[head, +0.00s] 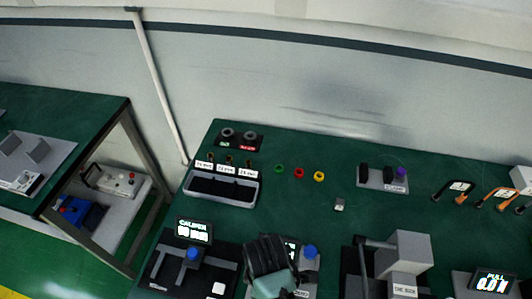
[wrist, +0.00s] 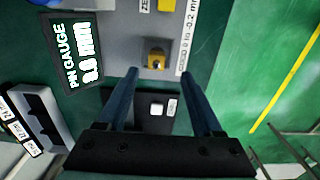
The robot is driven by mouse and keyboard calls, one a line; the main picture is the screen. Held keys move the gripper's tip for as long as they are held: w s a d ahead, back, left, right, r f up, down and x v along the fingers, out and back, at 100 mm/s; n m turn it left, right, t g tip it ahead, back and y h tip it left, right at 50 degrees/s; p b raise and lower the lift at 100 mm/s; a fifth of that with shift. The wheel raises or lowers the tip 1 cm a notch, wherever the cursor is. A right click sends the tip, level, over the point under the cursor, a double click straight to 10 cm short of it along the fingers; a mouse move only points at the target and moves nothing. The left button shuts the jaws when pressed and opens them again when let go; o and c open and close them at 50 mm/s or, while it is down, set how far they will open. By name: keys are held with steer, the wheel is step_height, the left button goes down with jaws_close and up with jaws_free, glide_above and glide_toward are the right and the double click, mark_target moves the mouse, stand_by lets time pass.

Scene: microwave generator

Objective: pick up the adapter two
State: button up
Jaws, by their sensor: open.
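I cannot tell for sure which part is adapter two. Several small brass-coloured pieces (head: 230,160) stand behind white labels at the back of a grey tray (head: 222,194) in the head view; the labels are too small to read surely. A grey labelled tray (wrist: 42,118) shows at the left edge of the wrist view. My gripper (wrist: 158,75) is open, with nothing between its two blue fingers. Below and beyond the fingers are a black plate with a white square button (wrist: 156,109) and a yellow-brass part (wrist: 155,58) on a grey block.
A pin gauge display (wrist: 80,52) stands left of the fingers. A caliper station (head: 193,232) is at the front left. Green, red and yellow rings (head: 299,173) lie mid-table. A grey block with black and purple knobs (head: 383,178) and orange-handled tools (head: 497,198) are farther right.

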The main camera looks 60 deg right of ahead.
steer(key=shift+s+d+f, duration=0.1)
steer(key=shift+f, duration=0.4)
steer(key=shift+d+f+p, duration=0.15)
steer(key=shift+f+p, duration=0.35)
steer(key=shift+f, duration=1.7)
jaws_close()
